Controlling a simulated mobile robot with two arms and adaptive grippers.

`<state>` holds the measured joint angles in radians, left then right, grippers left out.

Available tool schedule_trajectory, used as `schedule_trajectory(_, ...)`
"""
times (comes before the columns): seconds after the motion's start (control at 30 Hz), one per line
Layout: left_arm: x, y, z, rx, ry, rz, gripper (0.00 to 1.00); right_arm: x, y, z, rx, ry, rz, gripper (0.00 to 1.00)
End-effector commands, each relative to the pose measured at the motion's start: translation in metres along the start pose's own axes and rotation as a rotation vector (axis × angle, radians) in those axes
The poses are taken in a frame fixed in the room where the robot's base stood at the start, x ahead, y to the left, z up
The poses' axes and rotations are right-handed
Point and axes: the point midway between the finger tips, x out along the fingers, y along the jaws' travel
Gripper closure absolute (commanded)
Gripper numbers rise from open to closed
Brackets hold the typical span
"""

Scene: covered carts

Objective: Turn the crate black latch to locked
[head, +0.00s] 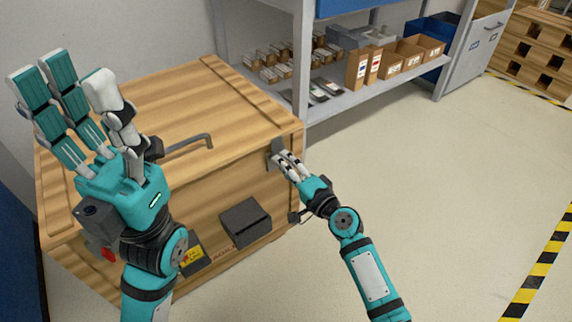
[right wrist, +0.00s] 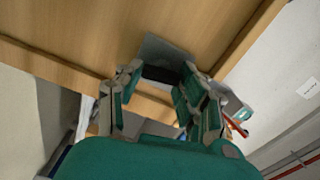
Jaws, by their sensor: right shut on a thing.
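A wooden crate (head: 150,100) stands on the floor at the left, with its lid closed. The black latch (head: 277,148) sits on the crate's front face near the right corner, below the lid edge, mostly hidden by my right fingers. In the right wrist view the dark latch (right wrist: 162,74) lies between the fingers against a grey plate (right wrist: 166,50). My right gripper (head: 284,160) is shut on the latch; its fingers (right wrist: 158,92) flank it in the wrist view. My left gripper (head: 78,88) is open and empty, fingers up, in front of the crate's left part.
A dark box (head: 245,222) is on the crate's front face. A shelf (head: 385,92) with small boxes stands behind. Open floor (head: 440,190) lies to the right, up to a striped line (head: 540,268).

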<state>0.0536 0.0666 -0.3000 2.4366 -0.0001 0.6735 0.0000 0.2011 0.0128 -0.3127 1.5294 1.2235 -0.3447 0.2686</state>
Motion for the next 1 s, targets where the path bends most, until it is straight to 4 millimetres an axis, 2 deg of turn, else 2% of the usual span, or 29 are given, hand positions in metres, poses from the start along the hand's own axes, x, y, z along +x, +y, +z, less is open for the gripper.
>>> schedule_trajectory(0.67, -0.0008, -0.0007, 0.0007, -0.001, -0.007, -0.008, 0.6, -0.0003, 0.0011, -0.0008, 0.06, 0.002, 0.001, 0.94)
schedule_trajectory(0.7, -0.0007, -0.0008, 0.0006, -0.001, -0.006, -0.009, 0.6, -0.0003, 0.0011, -0.0008, 0.06, 0.002, 0.001, 0.58)
schedule_trajectory(0.87, -0.0006, -0.0008, 0.0005, -0.001, -0.006, -0.009, 0.6, -0.0002, 0.0009, -0.0005, 0.06, 0.001, 0.001, 0.38)
schedule_trajectory(1.0, -0.0003, -0.0008, 0.0, -0.001, -0.005, -0.009, 0.6, -0.0002, 0.0007, -0.0003, 0.059, 0.001, 0.001, 0.38)
